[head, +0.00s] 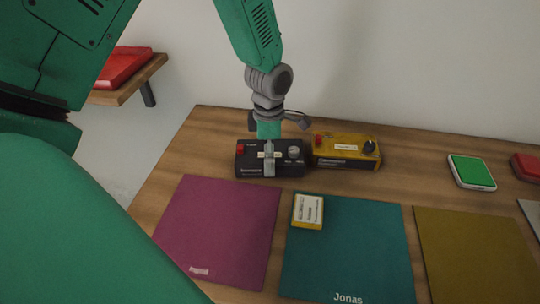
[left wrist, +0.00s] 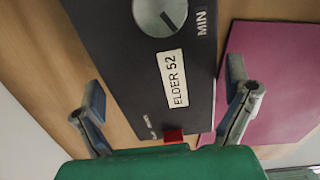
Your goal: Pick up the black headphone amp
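The black headphone amp (head: 245,166) lies on the wooden table near the back, with a red button at its left end and a grey knob at its right. In the left wrist view the black amp (left wrist: 140,75) shows a label reading "ELDER 52" and "MIN" by the knob. My left gripper (head: 268,153) is down over its middle. In the left wrist view the left gripper (left wrist: 166,95) has its fingers apart, one on each side of the amp. A narrow gap seems to show beside the fingers. My right gripper is not in view.
A yellow box with a knob (head: 344,151) stands close on the amp's right. Magenta (head: 220,230), teal (head: 350,250) and olive (head: 475,255) mats lie in front; a small yellow box (head: 308,211) is on the teal one. A green-topped device (head: 472,171) is at right. The wall is behind.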

